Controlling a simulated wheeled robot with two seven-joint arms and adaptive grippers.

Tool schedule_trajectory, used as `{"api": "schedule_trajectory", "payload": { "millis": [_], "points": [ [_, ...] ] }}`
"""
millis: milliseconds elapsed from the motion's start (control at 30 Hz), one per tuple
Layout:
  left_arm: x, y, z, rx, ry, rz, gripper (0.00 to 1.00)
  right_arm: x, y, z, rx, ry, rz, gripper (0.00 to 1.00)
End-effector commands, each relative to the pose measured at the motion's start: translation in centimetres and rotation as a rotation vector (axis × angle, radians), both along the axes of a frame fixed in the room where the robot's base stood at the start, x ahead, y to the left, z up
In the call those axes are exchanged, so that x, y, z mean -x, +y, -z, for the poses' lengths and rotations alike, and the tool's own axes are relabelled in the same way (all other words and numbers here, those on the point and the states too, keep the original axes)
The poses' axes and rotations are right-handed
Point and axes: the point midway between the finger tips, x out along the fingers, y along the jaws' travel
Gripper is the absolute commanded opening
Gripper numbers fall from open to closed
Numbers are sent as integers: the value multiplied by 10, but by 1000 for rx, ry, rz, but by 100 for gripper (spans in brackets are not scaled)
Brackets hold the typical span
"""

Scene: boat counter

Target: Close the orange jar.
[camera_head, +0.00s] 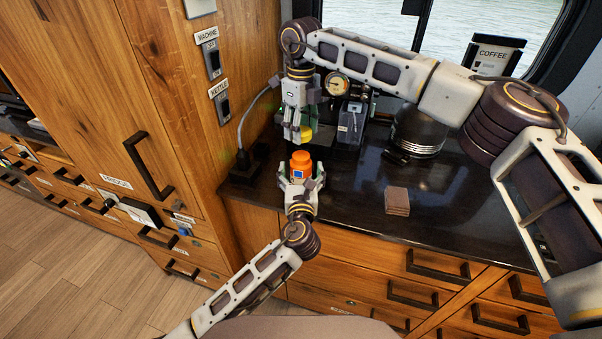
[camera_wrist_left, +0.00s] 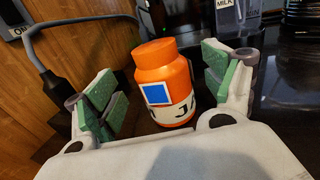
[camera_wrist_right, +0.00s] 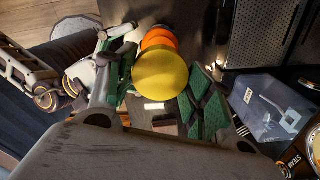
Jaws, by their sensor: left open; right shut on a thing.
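The orange jar (camera_head: 301,168) stands upright on the dark counter, with a blue-and-white label. It also shows in the left wrist view (camera_wrist_left: 163,75). My left gripper (camera_head: 301,180) is open, its green-padded fingers on either side of the jar with visible gaps in the left wrist view. My right gripper (camera_head: 301,136) is shut on a round yellow lid (camera_wrist_right: 160,74), held above and slightly behind the jar in the head view. In the right wrist view the jar's orange top (camera_wrist_right: 158,40) shows partly behind the lid. The jar's opening is hidden.
A coffee machine with a gauge (camera_head: 338,85) stands behind, close to my right gripper. A dark canister (camera_head: 418,130) and a small stack of brown coasters (camera_head: 397,201) are to the right. A cable and black plug (camera_head: 243,160) are by the wooden wall. The counter's front right is clear.

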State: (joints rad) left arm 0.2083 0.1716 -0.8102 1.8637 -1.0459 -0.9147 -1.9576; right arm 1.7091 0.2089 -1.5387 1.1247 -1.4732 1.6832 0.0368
Motion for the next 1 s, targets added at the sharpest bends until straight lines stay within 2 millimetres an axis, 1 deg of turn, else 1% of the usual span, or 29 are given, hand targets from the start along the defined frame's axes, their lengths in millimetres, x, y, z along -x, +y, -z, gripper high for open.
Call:
{"api": "schedule_trajectory", "payload": {
  "millis": [100,300,500,767,867,1000],
  "points": [
    [-15,0,0,-1,-1,0,84,0,0,0,0,0,0,43],
    [-32,0,0,0,0,-1,84,0,0,0,0,0,0,43],
    [-39,0,0,0,1,1,84,0,0,0,0,0,0,43],
    [-39,0,0,0,0,1,84,0,0,0,0,0,0,43],
    [-39,0,0,0,0,0,73,0,0,0,0,0,0,43],
    [-39,0,0,0,0,0,55,0,0,0,0,0,0,43]
  ]
}}
